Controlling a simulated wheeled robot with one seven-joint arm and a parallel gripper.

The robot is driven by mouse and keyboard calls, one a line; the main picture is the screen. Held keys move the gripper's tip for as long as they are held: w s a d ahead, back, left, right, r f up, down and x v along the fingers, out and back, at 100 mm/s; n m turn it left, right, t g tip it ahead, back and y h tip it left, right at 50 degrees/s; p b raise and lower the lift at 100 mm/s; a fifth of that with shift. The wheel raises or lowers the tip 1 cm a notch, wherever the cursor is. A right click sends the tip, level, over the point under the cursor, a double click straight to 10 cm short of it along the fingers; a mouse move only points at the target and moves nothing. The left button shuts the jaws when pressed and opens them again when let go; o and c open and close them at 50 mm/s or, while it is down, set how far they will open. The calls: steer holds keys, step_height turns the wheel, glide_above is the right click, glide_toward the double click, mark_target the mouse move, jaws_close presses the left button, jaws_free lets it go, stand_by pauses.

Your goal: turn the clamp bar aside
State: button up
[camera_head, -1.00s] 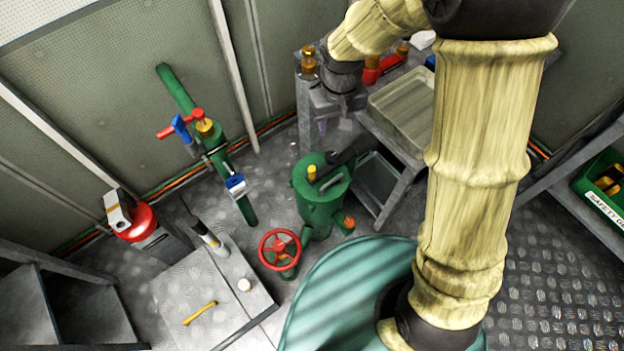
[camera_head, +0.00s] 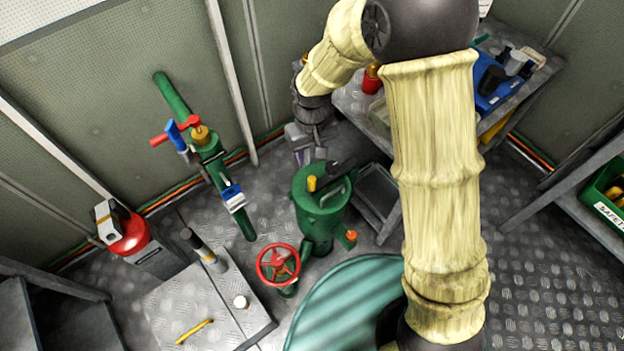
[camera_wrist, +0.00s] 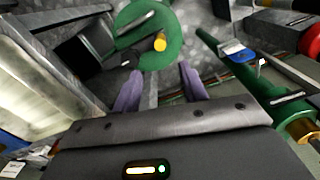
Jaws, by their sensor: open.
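The green canister (camera_head: 318,215) stands on the floor in the middle of the head view. Its round lid carries a yellow knob (camera_head: 311,184), a green handle and a dark bar (camera_head: 342,168) at the back, which looks like the clamp bar. In the wrist view the lid (camera_wrist: 172,22) and yellow knob (camera_wrist: 160,43) lie ahead of the fingers, with a dark bar end (camera_wrist: 130,57) at the lid's near left edge. My gripper (camera_head: 312,155) is open and empty behind and above the lid; its two purple fingers (camera_wrist: 160,84) are apart. I see no contact.
A green pipe with a red-handled valve (camera_head: 178,132) runs along the left wall. A red handwheel (camera_head: 279,265) stands in front of the canister. A grey bench (camera_head: 352,105) with a shelf is close on the right. A floor plate (camera_head: 215,300) lies front left.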

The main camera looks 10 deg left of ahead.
mark_target(312, 179)
step_height(312, 179, down, 13)
steer(key=shift+f+b, duration=0.1)
steer(key=shift+b, duration=1.05)
jaws_close()
